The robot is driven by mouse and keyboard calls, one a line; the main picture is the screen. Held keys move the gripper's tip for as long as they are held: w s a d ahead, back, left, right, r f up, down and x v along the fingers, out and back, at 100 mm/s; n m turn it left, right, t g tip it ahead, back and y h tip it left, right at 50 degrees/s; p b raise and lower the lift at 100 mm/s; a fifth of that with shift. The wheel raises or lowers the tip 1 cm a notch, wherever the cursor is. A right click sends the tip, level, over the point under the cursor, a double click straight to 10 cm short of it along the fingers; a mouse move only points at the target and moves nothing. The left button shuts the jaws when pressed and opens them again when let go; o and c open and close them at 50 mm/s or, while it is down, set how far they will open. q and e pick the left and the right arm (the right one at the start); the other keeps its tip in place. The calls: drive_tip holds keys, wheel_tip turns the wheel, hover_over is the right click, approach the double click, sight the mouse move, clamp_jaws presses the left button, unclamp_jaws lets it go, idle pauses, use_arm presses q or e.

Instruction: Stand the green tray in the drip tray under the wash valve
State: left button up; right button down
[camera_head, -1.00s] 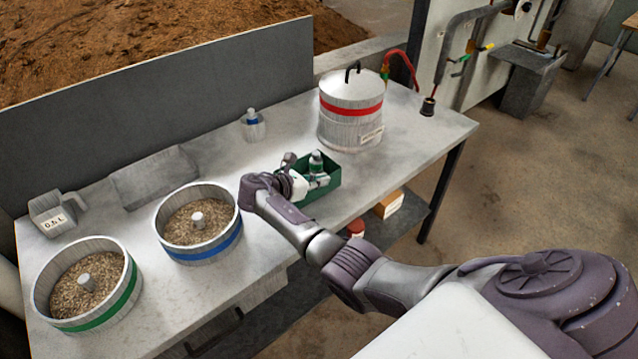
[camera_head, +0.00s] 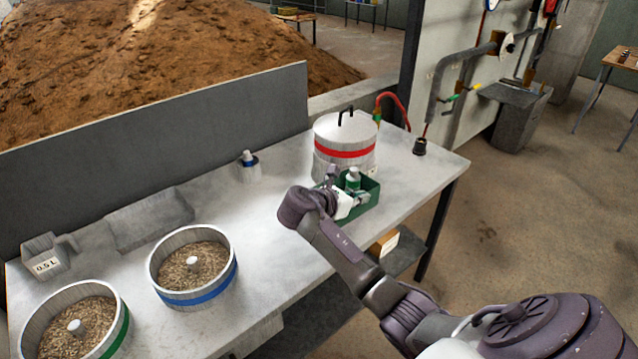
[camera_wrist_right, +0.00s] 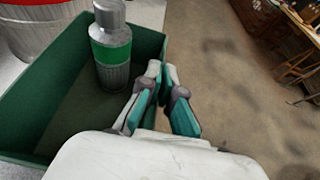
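The green tray (camera_head: 369,203) is at the right part of the bench, in front of the red-banded drum; a bottle with a green band (camera_head: 353,180) stands in it. My right gripper (camera_head: 359,199) is at the tray's near side. In the wrist view its fingers (camera_wrist_right: 161,72) are closed together at the tray's wall (camera_wrist_right: 148,42), apparently pinching it. I cannot tell whether the tray clears the bench. The wash valve (camera_head: 474,87), with yellow and green handles, is on the wall at the right. A grey box with a flat top (camera_head: 515,95) below it looks like the drip tray. My left gripper is out of view.
The red-banded drum (camera_head: 344,153) stands close behind the tray, with a red hose (camera_head: 397,97) and a black fitting (camera_head: 420,146) beside it. Two grain pots (camera_head: 192,289) (camera_head: 120,340) and a measuring cup (camera_head: 48,262) are at left. Open floor (camera_head: 490,220) lies right of the bench.

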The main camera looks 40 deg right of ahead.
drive_tip(key=shift+r, duration=0.45)
drive_tip(key=s+a+r+n+t+y, duration=0.2)
drive_tip(key=a+n+t+y, duration=0.2)
drive_tip(key=a, duration=0.6)
drive_tip(key=s+a+r+n+t+y, duration=0.2)
drive_tip(key=s+a+n+t+y, duration=0.1)
drive_tip(key=a+n, duration=0.4)
drive_tip(key=s+a+r+n+t+y, duration=0.2)
drive_tip(key=a+n+t+y, duration=0.3)
drive_tip(key=a, duration=0.8)
drive_tip(key=shift+s+r+n+t+y, duration=0.15)
drive_tip(key=shift+s+n+t+y, duration=0.15)
drive_tip(key=shift+n+y, duration=0.35)
drive_tip(key=shift+w, duration=0.1)
